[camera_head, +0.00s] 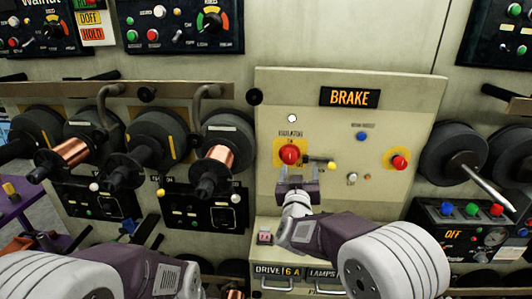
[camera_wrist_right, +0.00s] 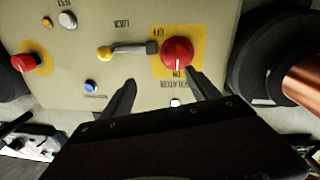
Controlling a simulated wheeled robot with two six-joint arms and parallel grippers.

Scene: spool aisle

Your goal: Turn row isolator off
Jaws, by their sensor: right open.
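The isolator (camera_head: 290,154) is a red round knob on a yellow plate of the beige BRAKE panel. In the right wrist view, which is upside down, the knob (camera_wrist_right: 177,52) has a white mark pointing toward the ON label. A lock lever (camera_head: 322,164) with a yellow tip reaches sideways beside the knob; its yellow ball also shows in the wrist view (camera_wrist_right: 105,54). My right gripper (camera_head: 298,174) is open and empty, just below the knob in the head view; I see no contact. My left arm shows at bottom left, its gripper hidden.
Another red knob (camera_head: 399,162), a blue button (camera_head: 361,136) and a small white button (camera_head: 352,177) sit to the right on the panel. Spools with copper wire (camera_head: 219,158) stick out at left. A dark spool (camera_head: 455,151) projects at right. Drawers (camera_head: 277,272) lie below.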

